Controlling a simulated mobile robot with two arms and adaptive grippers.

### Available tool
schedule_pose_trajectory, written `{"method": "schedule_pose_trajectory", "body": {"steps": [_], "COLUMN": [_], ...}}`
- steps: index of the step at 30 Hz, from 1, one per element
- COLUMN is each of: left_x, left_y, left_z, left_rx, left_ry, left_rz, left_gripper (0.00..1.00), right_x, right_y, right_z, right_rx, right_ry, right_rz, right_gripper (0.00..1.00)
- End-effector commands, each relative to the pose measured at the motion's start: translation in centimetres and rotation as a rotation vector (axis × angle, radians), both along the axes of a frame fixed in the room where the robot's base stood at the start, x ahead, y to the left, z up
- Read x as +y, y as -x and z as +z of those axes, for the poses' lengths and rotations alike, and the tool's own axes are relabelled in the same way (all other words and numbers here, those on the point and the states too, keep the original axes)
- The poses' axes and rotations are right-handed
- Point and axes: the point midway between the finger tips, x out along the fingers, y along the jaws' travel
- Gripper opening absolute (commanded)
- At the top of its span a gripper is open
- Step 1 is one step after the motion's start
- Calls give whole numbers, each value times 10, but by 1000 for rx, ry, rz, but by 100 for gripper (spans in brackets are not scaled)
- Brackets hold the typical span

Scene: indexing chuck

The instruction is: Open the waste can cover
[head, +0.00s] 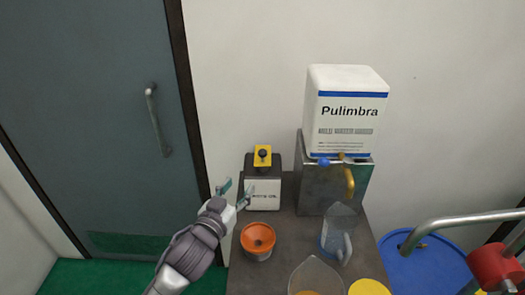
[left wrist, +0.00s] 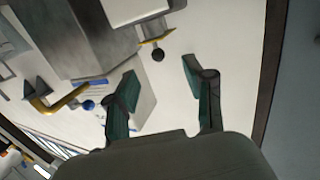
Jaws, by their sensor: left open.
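The can (head: 262,195) is a small box with a white front, a dark top and small lettering that is hard to read. It stands at the back left of the dark bench. A yellow cover (head: 263,162) with a black knob sits at its top; I cannot tell for sure how it is seated. In the left wrist view the yellow cover (left wrist: 153,39) and its knob show beyond the fingertips. My left gripper (head: 236,188) is open and empty, at the can's left front side, lower than the knob. It also shows in the left wrist view (left wrist: 160,78). My right gripper is not in view.
A steel box (head: 315,195) with a yellow tap carries a white Pulimbra container (head: 346,90) right of the can. An orange-topped tin (head: 258,238), a clear jug (head: 337,232) and a second jug (head: 315,275) stand in front. A blue drum (head: 425,270) is at right.

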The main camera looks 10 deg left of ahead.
Motion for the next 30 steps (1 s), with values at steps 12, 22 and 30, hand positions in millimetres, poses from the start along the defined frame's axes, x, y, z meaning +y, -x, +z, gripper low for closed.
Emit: {"method": "schedule_pose_trajectory", "body": {"steps": [12, 22, 30], "left_x": [-15, -28, -33], "left_y": [-56, -120, -143], "left_z": [22, 20, 18], "left_rx": [-71, -69, -69], "left_ry": [13, 13, 12], "left_rz": [-36, -37, -37], "left_gripper": [53, 53, 53], "right_x": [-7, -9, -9], "right_y": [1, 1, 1], "right_z": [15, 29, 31], "right_rx": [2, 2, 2], "right_ry": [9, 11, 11], "right_rz": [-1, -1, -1], "right_gripper": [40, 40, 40]}}
